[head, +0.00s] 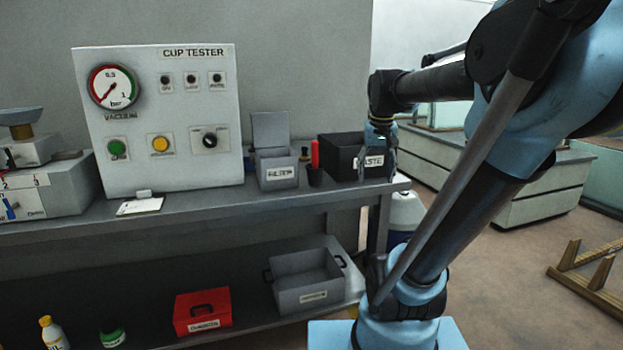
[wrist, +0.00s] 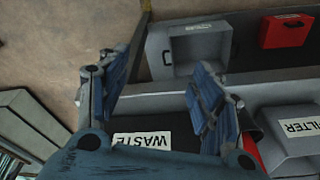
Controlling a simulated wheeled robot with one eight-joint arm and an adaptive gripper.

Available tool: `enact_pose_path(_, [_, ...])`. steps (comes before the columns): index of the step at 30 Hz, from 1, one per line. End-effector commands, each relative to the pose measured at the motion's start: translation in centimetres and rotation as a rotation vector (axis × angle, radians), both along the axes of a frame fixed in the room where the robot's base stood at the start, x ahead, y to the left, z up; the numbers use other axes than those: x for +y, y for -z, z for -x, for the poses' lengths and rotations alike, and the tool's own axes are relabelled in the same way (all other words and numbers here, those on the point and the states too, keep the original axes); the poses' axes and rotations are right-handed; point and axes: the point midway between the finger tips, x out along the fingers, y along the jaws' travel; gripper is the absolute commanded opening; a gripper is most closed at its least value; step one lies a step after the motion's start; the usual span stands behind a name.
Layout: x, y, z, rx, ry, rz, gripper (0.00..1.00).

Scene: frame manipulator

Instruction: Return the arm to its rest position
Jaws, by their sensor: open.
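My gripper (head: 378,166) points down at the right end of the bench's upper shelf, in front of the black waste bin (head: 338,152) in the head view. Its blue fingers are spread apart, and the wrist view shows nothing between the fingertips (wrist: 158,72). The waste bin also shows between and behind the fingers in the wrist view (wrist: 185,135). My arm is bent, with its links reaching across the right side of the head view. The fingers hide part of the waste label in the head view.
The grey shelf (head: 230,205) holds the cup tester panel (head: 185,95), a lidded filter box (head: 278,178) and a red-topped item (head: 315,155) beside the waste bin. Below are a grey tray (head: 307,280) and red box (head: 203,312).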

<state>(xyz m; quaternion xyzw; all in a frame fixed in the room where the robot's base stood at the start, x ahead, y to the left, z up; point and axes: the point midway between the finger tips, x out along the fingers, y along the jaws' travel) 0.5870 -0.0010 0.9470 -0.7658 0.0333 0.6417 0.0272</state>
Motion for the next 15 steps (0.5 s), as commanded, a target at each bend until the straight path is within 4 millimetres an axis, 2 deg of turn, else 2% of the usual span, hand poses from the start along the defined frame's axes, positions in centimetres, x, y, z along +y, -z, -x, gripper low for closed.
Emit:
enact_pose_path(1, [0.0,1.5,1.7,-0.002,-0.008,0.001,0.6])
enact_pose_path(6, [0.0,6.3,6.3,-0.007,-0.038,0.001,0.6])
enact_pose_path(12, [0.0,12.4,11.3,-0.013,-0.074,0.004,0.6])
enact_pose_path(15, [0.0,15.0,13.2,-0.016,-0.087,0.005,0.6])
